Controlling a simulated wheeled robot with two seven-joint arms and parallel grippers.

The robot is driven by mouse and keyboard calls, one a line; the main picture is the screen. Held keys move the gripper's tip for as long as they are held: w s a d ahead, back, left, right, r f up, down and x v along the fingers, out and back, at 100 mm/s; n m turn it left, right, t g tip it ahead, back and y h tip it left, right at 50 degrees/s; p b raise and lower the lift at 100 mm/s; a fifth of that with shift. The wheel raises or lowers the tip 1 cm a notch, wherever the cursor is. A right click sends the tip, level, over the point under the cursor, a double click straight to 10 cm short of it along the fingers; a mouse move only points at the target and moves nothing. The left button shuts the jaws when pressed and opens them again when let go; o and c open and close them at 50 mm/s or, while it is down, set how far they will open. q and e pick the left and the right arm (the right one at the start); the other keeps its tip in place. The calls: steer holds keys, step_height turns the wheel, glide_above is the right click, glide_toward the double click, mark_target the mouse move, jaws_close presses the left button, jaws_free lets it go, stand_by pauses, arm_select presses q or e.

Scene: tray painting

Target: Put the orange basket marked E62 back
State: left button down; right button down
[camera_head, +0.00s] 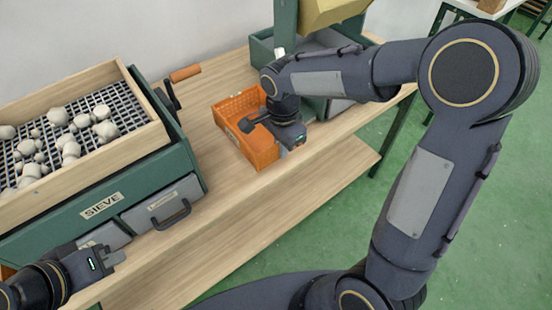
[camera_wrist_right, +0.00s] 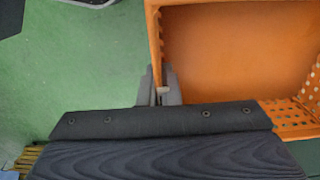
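The orange basket (camera_head: 262,153) stands on the wooden bench, right of the sieve box. It looks empty inside, and its mark cannot be read. My right gripper (camera_head: 286,149) is at the basket's right side in the head view. In the right wrist view its fingers (camera_wrist_right: 160,93) are close together on either side of the basket's wall (camera_wrist_right: 153,32), and look shut on it. My left gripper (camera_head: 116,257) is in front of the sieve box, away from the basket. Its finger gap is too small to judge.
The green box marked SIEVE (camera_head: 60,222) has grey drawers and a tray of pale stones (camera_head: 72,150). A green machine with a yellow part (camera_head: 328,12) stands behind the basket. A lower shelf (camera_head: 262,225) runs under the bench. Green floor (camera_head: 470,240) is clear at right.

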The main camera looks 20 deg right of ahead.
steer(key=shift+f, duration=2.6)
steer(key=shift+f, duration=0.1)
steer(key=c, duration=2.1)
jaws_free()
steer(key=shift+f+b, duration=0.1)
steer(key=shift+b, duration=0.25)
steer(key=o, duration=0.5)
steer(key=shift+c, duration=0.2)
